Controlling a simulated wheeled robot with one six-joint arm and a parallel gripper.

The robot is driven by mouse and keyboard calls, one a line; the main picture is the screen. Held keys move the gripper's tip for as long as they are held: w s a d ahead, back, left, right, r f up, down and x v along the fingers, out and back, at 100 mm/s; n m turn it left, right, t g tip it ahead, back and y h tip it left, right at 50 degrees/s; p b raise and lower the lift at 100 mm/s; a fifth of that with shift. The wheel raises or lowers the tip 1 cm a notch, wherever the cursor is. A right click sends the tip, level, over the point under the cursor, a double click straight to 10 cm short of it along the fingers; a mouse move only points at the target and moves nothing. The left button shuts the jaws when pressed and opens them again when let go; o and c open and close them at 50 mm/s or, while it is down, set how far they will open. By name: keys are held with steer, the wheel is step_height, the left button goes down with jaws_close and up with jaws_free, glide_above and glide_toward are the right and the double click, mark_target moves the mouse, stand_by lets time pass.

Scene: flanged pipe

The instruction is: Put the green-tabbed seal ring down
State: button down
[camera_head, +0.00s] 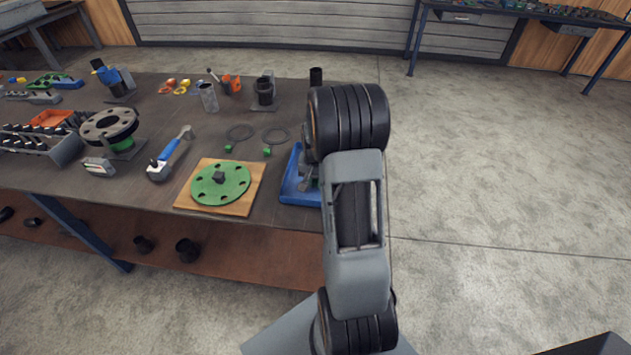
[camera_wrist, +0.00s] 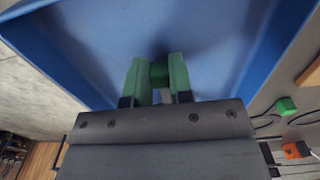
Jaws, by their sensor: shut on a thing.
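My gripper (camera_wrist: 158,76) is shut on a small green tab (camera_wrist: 159,73), which shows between its two green fingers in the wrist view. I take the tab to be that of the held seal ring; the ring itself cannot be made out. Below the fingers is the inside of a blue tray (camera_wrist: 90,45). In the head view the blue tray (camera_head: 290,189) sits at the table's right end, partly behind my arm, which hides most of the gripper. I cannot tell whether the held piece touches the tray floor.
Two thin dark rings (camera_head: 240,132) (camera_head: 275,136) with green tabs (camera_head: 228,148) (camera_head: 267,151) lie on the table behind the tray. A green flange disc (camera_head: 221,192) on a wooden board is left of the tray. A blue-handled wrench (camera_head: 167,155) lies farther left.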

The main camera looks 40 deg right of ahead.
steer(key=c, duration=1)
jaws_free()
steer(key=shift+f, duration=0.1)
step_height(320, 180, up, 11)
steer(key=s+a+r+n+t, duration=0.1)
steer(key=s+a+n, duration=0.2)
steer(key=a, duration=0.3)
steer(key=s+a+r+n+t, duration=0.1)
steer(key=s+a+r+n, duration=0.1)
steer(key=s+a, duration=0.4)
steer(key=s+a+r+n+t, duration=0.1)
steer(key=s+a+n, duration=0.3)
steer(key=a, duration=0.4)
steer(key=shift+s+r+t, duration=0.4)
steer(key=shift+s+r, duration=0.15)
steer(key=shift+r, duration=0.2)
